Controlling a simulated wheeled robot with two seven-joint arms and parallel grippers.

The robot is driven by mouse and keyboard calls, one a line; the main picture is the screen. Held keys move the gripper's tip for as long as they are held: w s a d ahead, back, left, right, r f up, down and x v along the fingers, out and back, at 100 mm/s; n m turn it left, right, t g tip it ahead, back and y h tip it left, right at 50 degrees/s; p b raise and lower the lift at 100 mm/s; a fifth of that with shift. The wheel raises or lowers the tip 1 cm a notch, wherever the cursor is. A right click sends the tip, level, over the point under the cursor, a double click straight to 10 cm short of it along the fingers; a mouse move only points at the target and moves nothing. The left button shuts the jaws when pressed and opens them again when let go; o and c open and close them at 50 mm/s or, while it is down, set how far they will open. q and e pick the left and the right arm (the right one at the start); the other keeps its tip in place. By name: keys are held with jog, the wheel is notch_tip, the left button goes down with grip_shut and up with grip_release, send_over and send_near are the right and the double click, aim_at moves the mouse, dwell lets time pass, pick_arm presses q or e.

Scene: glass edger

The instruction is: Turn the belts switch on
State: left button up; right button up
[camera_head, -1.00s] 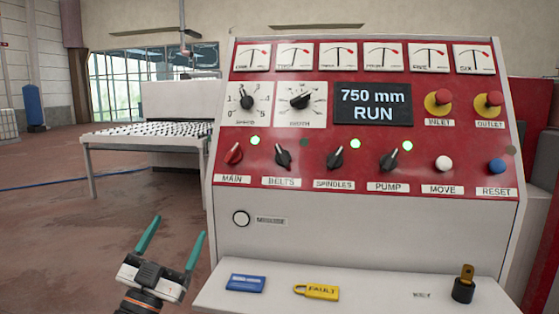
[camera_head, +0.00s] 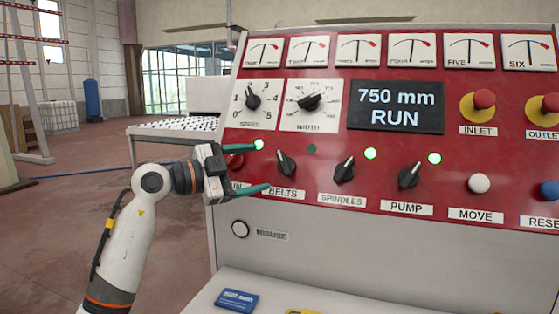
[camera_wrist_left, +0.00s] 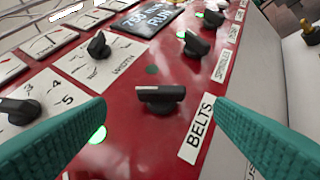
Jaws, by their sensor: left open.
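The belts switch (camera_head: 287,164) is a black rotary knob on the red panel, above the BELTS label (camera_head: 284,193). Its pointer tilts to the upper left, and the lamp (camera_head: 312,149) at its upper right is dark. My left gripper (camera_head: 252,168) is open in front of the panel, just left of the knob, its teal fingers pointing at it. In the left wrist view the belts knob (camera_wrist_left: 160,97) lies ahead, between and beyond the two fingers, apart from them. My right gripper is not in view.
The spindles knob (camera_head: 345,169) and pump knob (camera_head: 409,175) stand to the right, with green lamps lit. The speed dial (camera_head: 253,102) and width dial (camera_head: 310,102) are above. The display (camera_head: 396,106) reads 750 mm RUN. A ledge with a blue card (camera_head: 237,300) lies below.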

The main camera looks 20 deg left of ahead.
aim_at(280, 163)
pick_arm(q)
jog(key=x, duration=0.5)
jog(key=shift+w+d+p, duration=0.1)
jog(key=shift+d+p, duration=0.2)
jog(key=shift+p, duration=0.1)
jog(key=shift+w+d, duration=0.35)
jog(key=shift+w, duration=0.1)
jog(key=shift+w+d, duration=0.15)
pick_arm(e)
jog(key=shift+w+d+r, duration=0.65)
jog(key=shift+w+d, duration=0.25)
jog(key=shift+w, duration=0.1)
pick_arm(q)
jog(key=c, duration=0.9)
jog(key=shift+c, duration=0.4)
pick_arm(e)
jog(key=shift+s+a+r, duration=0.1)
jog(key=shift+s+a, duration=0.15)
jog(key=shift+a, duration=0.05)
